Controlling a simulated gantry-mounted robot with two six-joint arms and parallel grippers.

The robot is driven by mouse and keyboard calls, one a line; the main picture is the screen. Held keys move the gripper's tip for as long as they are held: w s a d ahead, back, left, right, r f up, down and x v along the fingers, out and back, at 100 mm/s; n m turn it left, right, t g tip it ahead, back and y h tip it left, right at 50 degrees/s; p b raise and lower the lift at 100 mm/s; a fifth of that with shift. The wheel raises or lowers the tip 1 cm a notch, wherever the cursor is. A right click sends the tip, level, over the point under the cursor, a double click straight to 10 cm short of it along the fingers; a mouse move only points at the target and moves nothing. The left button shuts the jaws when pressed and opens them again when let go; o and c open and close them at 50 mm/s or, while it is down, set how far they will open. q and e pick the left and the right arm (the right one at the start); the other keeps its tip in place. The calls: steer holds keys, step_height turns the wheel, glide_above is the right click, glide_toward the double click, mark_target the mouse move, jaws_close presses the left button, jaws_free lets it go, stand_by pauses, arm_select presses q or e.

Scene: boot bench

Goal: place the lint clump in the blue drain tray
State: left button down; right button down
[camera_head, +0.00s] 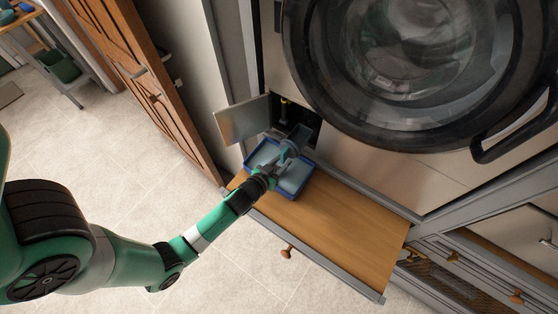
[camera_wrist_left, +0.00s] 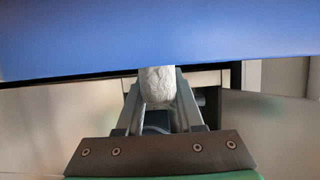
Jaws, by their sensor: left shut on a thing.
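My left gripper (camera_head: 297,138) reaches over the blue drain tray (camera_head: 258,151) toward the open hatch of the washing machine. In the left wrist view, the gripper (camera_wrist_left: 158,98) is shut on the lint clump (camera_wrist_left: 156,82), a pale grey, rough lump between the fingertips. The clump is not clear in the head view. The blue drain tray fills the top of the left wrist view as a wide blue surface (camera_wrist_left: 80,40). I cannot tell whether the clump touches it. My right gripper is not in view.
The tray rests on a wooden pull-out board (camera_head: 335,222). The hatch door (camera_head: 243,119) stands open to the left of the dark opening (camera_head: 303,118). The large round washer door (camera_head: 400,60) is above. The right part of the board is clear.

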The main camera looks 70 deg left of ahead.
arm_select(q)
steer(key=shift+s+a+f, duration=0.3)
steer(key=shift+a+f, duration=0.05)
steer(key=shift+a, duration=0.1)
steer(key=shift+f, duration=0.3)
steer(key=c, duration=0.5)
jaws_free()
steer(key=shift+c, duration=0.2)
steer(key=shift+r, duration=0.35)
steer(key=v, duration=1.1)
steer(key=shift+s+d, duration=0.2)
steer(key=shift+s, duration=0.2)
